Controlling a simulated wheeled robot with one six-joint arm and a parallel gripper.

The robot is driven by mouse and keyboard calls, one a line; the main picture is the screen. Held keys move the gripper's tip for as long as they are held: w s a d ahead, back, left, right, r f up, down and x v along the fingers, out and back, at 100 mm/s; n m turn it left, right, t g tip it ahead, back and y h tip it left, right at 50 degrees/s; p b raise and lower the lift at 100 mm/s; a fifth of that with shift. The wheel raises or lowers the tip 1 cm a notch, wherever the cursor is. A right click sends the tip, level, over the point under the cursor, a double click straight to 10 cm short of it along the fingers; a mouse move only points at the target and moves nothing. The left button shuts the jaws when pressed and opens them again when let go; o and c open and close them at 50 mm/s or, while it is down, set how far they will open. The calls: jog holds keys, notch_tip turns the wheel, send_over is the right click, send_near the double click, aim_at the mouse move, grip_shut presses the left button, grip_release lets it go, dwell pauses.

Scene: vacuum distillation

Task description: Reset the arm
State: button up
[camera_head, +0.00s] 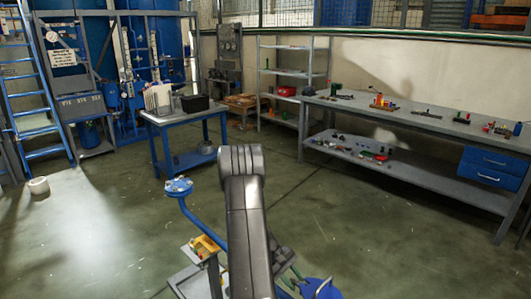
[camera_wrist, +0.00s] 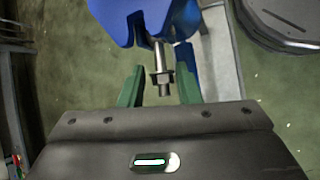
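My gripper (camera_wrist: 160,75) shows in the wrist view with its two green fingers spread apart. A metal bolt with a nut (camera_wrist: 162,78) hangs from a blue part (camera_wrist: 145,18) and lies between the fingers in the picture. Clear gaps show on both sides of the bolt, so the gripper is open and not clamped on it. How far the bolt is from the fingers in depth I cannot tell.
A blue pipe with a round flange (camera_head: 178,186) and a yellow part (camera_head: 207,245) stand close to my arm. A blue-framed cart (camera_head: 185,117) stands behind. A long workbench (camera_head: 440,125) runs along the right wall. A ladder (camera_head: 35,90) is at left. Open floor lies between.

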jog(key=shift+s+d+r+t+y+p, duration=0.15)
jog(key=shift+r+t+y+p, duration=0.25)
jog(key=shift+t+y+p, duration=0.2)
jog(key=shift+s+d+r+t+y+p, duration=0.1)
jog(key=shift+r+t+y+p, duration=0.25)
jog(key=shift+t+y+p, duration=0.2)
